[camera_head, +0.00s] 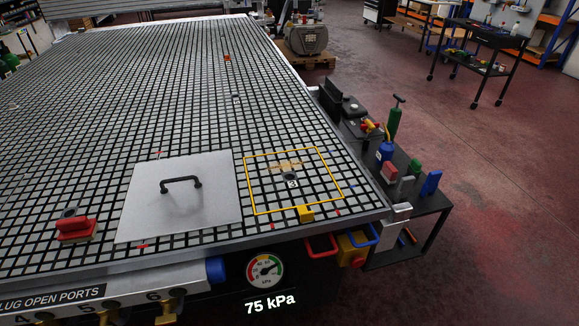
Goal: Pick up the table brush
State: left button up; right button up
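A red block-shaped item (75,229) with a paler lower edge lies on the grid table (215,85) near its front left. It looks like the table brush, but its bristles are too small to make out. It lies left of a grey plate and apart from it. Neither of my grippers shows in the head view.
A grey plate (150,210) with a black handle (181,182) lies on the grid. A yellow outline (249,190) to its right encloses a brownish patch (287,165) and a port (290,176). A side cart (427,200) at right holds bottles and small items.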

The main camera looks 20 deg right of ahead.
aim_at(80, 229)
jog(key=u, duration=0.35)
jog(key=k, duration=0.4)
jog(key=u, duration=1.2)
jog(key=i, duration=1.1)
jog(key=z, duration=0.6)
